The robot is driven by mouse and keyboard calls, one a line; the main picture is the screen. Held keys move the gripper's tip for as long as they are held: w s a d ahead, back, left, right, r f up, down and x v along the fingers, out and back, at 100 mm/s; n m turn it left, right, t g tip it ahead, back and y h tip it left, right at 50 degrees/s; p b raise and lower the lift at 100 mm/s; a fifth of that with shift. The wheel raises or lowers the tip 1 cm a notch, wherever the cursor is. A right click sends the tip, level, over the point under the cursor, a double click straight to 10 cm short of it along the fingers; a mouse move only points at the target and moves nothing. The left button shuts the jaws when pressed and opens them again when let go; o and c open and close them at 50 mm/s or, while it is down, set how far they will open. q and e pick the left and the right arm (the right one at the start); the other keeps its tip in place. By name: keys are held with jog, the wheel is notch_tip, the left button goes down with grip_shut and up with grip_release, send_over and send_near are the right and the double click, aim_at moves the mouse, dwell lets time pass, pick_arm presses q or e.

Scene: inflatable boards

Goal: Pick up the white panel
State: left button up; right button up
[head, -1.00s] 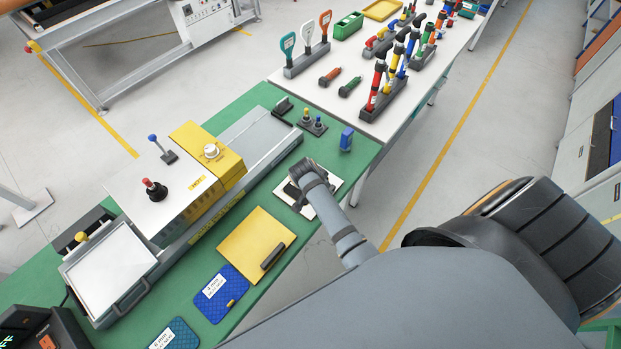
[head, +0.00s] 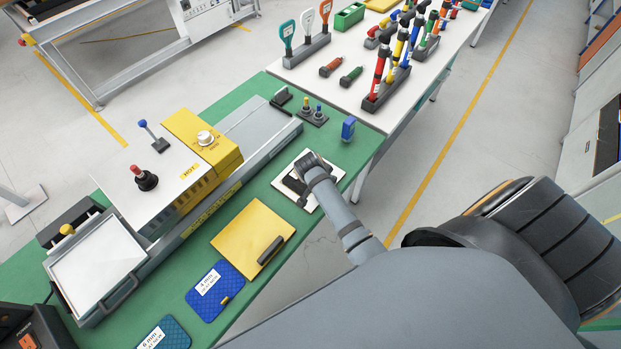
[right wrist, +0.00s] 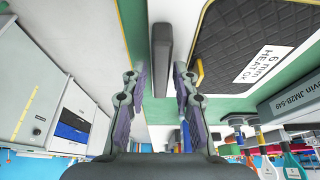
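The white panel (head: 325,191) lies flat on the green bench top near its right corner in the head view. My right gripper (head: 293,186) is over this panel and covers part of it, so contact cannot be told there. In the right wrist view my right gripper (right wrist: 161,88) is open, its two fingers apart with nothing between their tips. A dark grey bar handle (right wrist: 162,42) lies ahead, in line with the gap between the fingers, against a pale surface. My left gripper is not in view.
A yellow panel (head: 245,228) with a dark handle and a blue labelled pad (head: 213,288) lie along the green bench (head: 268,196). A small blue object (head: 348,128) stands just beyond the white panel. A dark quilted pad (right wrist: 255,35) lies right in the wrist view.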

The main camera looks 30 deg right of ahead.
jog(key=shift+f, duration=0.2)
dwell(0.3)
grip_shut()
